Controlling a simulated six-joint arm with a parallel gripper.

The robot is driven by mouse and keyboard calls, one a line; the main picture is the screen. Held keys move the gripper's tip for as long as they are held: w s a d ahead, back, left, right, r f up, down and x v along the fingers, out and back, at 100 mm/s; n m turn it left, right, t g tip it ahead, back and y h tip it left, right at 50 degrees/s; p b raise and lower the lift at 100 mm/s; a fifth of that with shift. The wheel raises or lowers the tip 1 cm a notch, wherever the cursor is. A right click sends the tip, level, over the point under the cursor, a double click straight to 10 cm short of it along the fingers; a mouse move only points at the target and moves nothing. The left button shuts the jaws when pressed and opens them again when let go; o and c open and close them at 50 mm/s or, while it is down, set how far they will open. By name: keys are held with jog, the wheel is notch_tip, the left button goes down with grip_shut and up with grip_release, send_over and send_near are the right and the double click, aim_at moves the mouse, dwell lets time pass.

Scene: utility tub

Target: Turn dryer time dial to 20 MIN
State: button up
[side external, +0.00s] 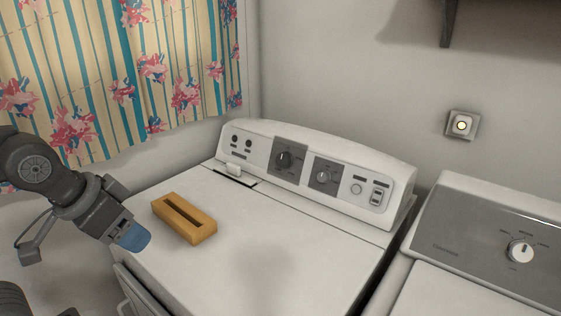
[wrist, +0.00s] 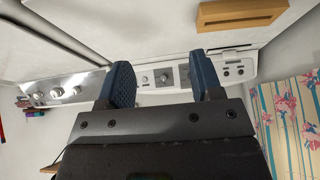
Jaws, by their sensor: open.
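The white machine's control console (side external: 262,135) has two dark dials, a left dial (side external: 285,159) and a right dial (side external: 323,176), each on a grey square plate. Their markings are too small to read, so I cannot tell which is the time dial or where it points. My gripper (side external: 135,238) is at the left, near the front left edge of the machine's top, well apart from the console. In the wrist view my gripper (wrist: 160,64) has its two blue fingers apart with nothing between them. The console (wrist: 150,76) shows beyond them, upside down.
An orange slotted block (side external: 185,222) lies on the machine top close to my gripper. A second machine with a grey panel (side external: 478,232) and white knob (side external: 521,251) stands at the right. A floral curtain (side external: 120,75) hangs at the left. The machine top's middle is clear.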

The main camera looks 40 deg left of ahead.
aim_at(281, 160)
jog(key=shift+o, duration=0.3)
